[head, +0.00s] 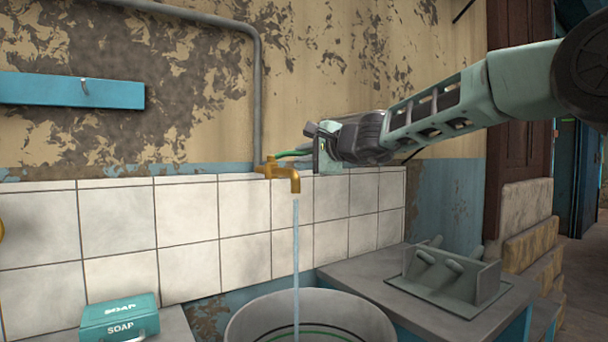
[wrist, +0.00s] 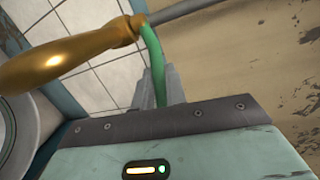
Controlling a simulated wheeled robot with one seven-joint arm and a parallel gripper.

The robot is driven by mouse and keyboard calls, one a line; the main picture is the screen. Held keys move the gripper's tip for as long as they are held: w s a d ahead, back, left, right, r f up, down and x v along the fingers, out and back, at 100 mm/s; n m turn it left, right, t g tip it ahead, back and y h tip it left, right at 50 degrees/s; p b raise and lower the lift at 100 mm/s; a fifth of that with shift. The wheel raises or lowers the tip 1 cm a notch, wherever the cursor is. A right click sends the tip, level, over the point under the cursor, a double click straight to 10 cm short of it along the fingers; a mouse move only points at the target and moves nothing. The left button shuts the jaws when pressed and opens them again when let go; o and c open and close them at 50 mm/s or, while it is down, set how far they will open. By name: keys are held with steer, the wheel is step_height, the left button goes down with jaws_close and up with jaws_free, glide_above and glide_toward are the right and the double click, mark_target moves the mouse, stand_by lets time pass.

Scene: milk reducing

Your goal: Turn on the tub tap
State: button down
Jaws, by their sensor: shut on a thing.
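The brass tub tap (head: 282,173) is on the tiled wall at the end of a grey pipe. A thin stream of water (head: 296,260) falls from its spout into the round grey tub (head: 240,322) below. My gripper (head: 304,158) is at the tap's right side, shut on its green handle (head: 290,153). In the wrist view the brass spout (wrist: 65,62) reaches to the left, and the green handle (wrist: 153,60) runs down between my grey fingers (wrist: 160,85). The lower end of the handle is hidden by the gripper.
A teal soap box (head: 119,318) stands on the ledge at the lower left. A grey rack with pegs (head: 450,270) sits on the counter at the right. A blue shelf (head: 60,90) is on the wall at the upper left. The grey pipe (head: 257,100) runs up behind the tap.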

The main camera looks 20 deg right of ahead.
steer(key=shift+s+a+f+m+t+h+b, duration=0.15)
steer(key=shift+s+f+m+t+h+b, duration=0.2)
steer(key=shift+h+b, duration=0.4)
steer(key=shift+r+m+h+b, duration=0.25)
steer(key=shift+m+b, duration=0.1)
steer(key=shift+b, duration=0.1)
steer(key=c, duration=1.4)
jaws_free()
steer(key=shift+c, duration=0.2)
steer(key=shift+r, duration=0.1)
steer(key=shift+s, duration=0.15)
steer(key=v, duration=1.7)
steer(key=shift+s, duration=0.1)
